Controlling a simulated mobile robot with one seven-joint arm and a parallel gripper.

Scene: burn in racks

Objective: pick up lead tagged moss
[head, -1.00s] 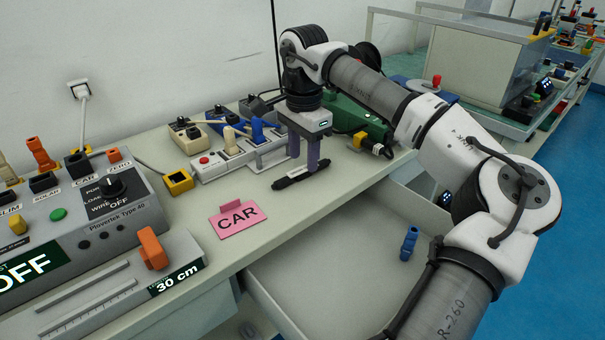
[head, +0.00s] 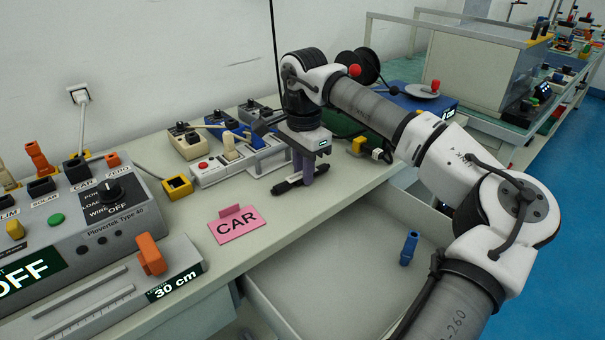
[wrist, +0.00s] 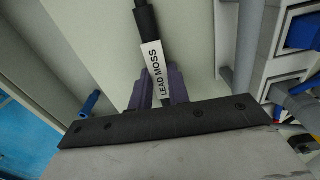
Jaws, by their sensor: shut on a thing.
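The lead tagged moss lies at bench-top level near the front edge, its black body (head: 284,187) showing under my gripper in the head view. In the wrist view the lead (wrist: 146,22) runs up from between the fingers, and its white tag reads LEAD MOSS. My gripper (head: 303,174) points down with its two purple fingers shut on the lead. The fingers (wrist: 160,92) sit on either side of the tag in the wrist view. I cannot tell whether the lead still touches the bench.
A pink CAR card (head: 237,229) lies left of my gripper. The grey tester (head: 75,240) fills the left. An open drawer (head: 330,285) below the edge holds a blue connector (head: 409,248).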

